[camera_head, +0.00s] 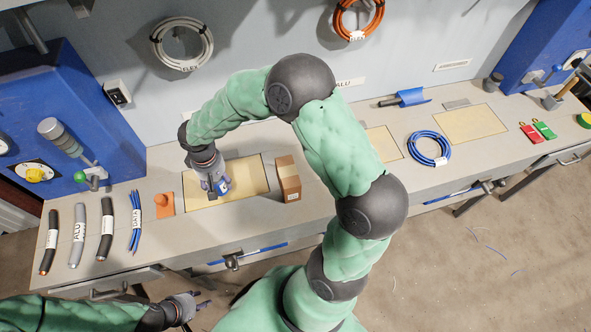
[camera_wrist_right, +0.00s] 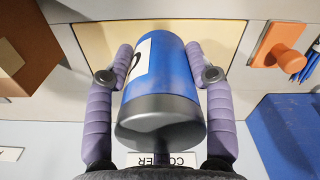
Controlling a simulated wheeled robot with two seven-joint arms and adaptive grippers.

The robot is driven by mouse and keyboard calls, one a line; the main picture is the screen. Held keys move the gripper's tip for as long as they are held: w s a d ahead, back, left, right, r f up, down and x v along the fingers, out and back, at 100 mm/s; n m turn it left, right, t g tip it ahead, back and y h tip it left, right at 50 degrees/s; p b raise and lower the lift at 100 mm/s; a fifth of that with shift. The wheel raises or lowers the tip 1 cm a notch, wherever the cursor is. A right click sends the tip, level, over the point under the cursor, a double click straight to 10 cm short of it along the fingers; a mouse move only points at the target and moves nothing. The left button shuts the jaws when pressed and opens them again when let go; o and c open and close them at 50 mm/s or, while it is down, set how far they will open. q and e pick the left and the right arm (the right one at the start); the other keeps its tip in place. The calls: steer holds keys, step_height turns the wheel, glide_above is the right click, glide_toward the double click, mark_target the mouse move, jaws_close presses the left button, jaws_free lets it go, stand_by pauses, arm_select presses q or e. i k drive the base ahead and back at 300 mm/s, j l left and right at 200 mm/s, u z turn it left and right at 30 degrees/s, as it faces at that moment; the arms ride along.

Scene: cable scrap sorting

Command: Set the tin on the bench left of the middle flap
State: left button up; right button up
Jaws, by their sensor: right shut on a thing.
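The tin (camera_wrist_right: 165,85) is blue with a white label and a dark grey end, seen large in the right wrist view. My right gripper (camera_wrist_right: 160,75) is shut on it, one finger along each side. In the head view the tin (camera_head: 223,186) is small and partly hidden by my right gripper (camera_head: 214,183), over the left tan flap (camera_head: 250,172). I cannot tell whether it touches the flap. The middle flap (camera_head: 383,144) is partly hidden by my right arm. My left gripper (camera_head: 204,300) is empty, fingers apart, in front of the bench.
A cardboard box (camera_head: 288,179) stands right of the left flap. An orange knobbed block (camera_head: 163,203) and several cable pieces (camera_head: 106,228) lie to its left. A blue cable coil (camera_head: 428,148) lies between the middle flap and the right flap (camera_head: 470,124). Blue machines flank the bench.

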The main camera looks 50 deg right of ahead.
mark_target(316, 186)
steer(key=k+j+u, duration=0.1)
steer(key=k+u, duration=0.25)
steer(key=k+l+u, duration=0.15)
steer(key=u, duration=1.05)
steer(key=k+l+z, duration=0.1)
steer(key=k, duration=0.25)
steer(key=k+z, duration=0.1)
steer(key=z, duration=0.4)
steer(key=k+l+z, duration=0.1)
steer(key=z, duration=0.35)
steer(key=k+l+z, duration=0.1)
steer(key=z, duration=0.4)
steer(key=i, duration=0.5)
